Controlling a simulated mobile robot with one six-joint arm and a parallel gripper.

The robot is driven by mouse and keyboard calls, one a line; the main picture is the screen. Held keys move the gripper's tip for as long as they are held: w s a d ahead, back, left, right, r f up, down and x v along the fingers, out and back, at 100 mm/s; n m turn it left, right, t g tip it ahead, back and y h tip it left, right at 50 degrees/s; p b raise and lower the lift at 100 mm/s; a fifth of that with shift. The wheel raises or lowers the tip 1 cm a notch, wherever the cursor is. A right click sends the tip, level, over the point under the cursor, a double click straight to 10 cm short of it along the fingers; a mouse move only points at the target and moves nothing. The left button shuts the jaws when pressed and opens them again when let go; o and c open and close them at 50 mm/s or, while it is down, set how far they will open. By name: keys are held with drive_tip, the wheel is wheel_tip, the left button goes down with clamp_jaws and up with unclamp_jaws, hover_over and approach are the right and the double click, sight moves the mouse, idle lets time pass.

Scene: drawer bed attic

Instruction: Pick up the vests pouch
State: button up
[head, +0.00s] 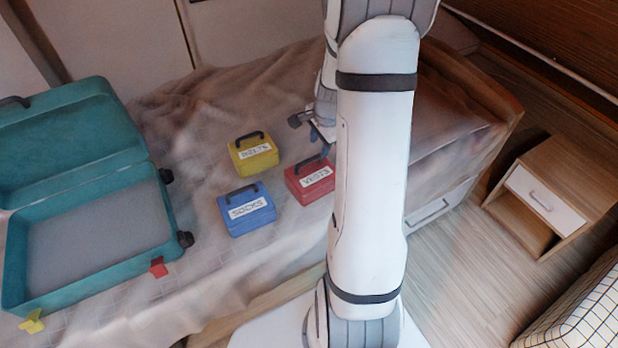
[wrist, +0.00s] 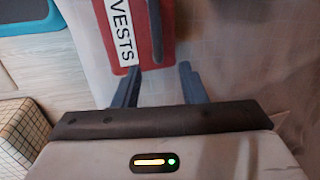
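The vests pouch (head: 308,186) is a red box-like pouch with a white label and a dark handle. It lies on the bed at the right of three pouches. In the wrist view the red pouch (wrist: 140,58) is at the top, its label reading VESTS, with its dark handle (wrist: 155,30) along its right part. My gripper (wrist: 158,82) is open and empty, its two blue-grey fingers apart, with the pouch beyond the fingertips. In the head view my gripper is close by the pouch, partly hidden by my arm.
A yellow pouch (head: 253,158) and a blue SOCKS pouch (head: 246,211) sit close to the left. An open teal suitcase (head: 88,281) lies farther left on the bed (head: 190,110). A wooden nightstand (head: 545,195) stands on the floor at right.

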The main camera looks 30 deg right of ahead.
sight(318, 155)
drive_tip(key=f, duration=0.3)
drive_tip(key=f+b, duration=0.1)
drive_tip(key=shift+w+f, duration=0.25)
drive_tip(key=shift+w, duration=0.1)
drive_tip(key=shift+c, duration=0.6)
clamp_jaws()
